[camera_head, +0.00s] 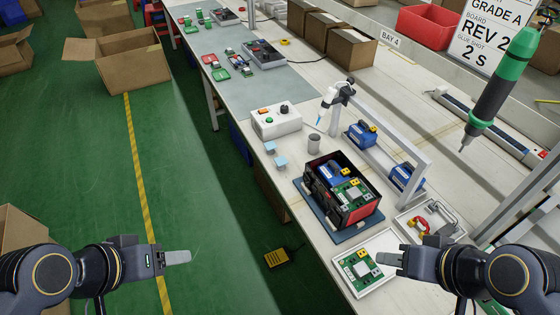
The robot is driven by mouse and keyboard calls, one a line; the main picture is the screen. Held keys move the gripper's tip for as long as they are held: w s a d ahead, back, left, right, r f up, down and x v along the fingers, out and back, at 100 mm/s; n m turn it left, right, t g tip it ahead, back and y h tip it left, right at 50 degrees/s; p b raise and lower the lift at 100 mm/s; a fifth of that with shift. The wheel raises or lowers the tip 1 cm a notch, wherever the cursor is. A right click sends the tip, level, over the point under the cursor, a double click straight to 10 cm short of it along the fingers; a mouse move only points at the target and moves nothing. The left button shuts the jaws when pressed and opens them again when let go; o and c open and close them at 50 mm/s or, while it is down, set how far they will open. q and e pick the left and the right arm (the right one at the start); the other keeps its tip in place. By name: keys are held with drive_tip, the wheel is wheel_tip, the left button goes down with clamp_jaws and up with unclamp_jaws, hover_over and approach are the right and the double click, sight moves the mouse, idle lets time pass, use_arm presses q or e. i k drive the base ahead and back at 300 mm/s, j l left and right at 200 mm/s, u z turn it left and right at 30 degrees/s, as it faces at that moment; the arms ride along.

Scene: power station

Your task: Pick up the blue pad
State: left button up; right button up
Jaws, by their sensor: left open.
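Two small light-blue pads lie at the left edge of the white workbench: a far pad (270,147) and a near pad (281,163). They sit close together, in front of a white control box. My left gripper (182,257) is open and empty over the green floor, left of the bench and well short of the pads. My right gripper (388,259) is over the near end of the bench, beside a green circuit board (353,267) in a white tray; its fingers overlap edge-on, so its opening is unclear.
A black-and-red case (367,211) with boards inside stands on a dark blue mat (314,207). The white control box (267,125) and a grey cup (314,143) stand near the pads. A green screwdriver (500,90) hangs at right. Cardboard boxes (130,62) lie on the floor.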

sight(280, 161)
drive_tip(key=i+j+z, duration=0.15)
drive_tip(key=j, duration=0.35)
drive_tip(key=i+j+z, duration=0.3)
drive_tip(key=i+j, duration=0.15)
drive_tip(key=j, duration=0.2)
drive_tip(key=i+j+z, duration=0.2)
drive_tip(key=j, duration=0.2)
drive_tip(key=i+j+z, duration=0.15)
drive_tip(key=j, duration=0.25)
drive_tip(key=i+j+z, duration=0.15)
drive_tip(key=j, duration=0.25)
drive_tip(key=i+j+z, duration=0.1)
drive_tip(key=i+j, duration=0.05)
drive_tip(key=i, duration=0.05)
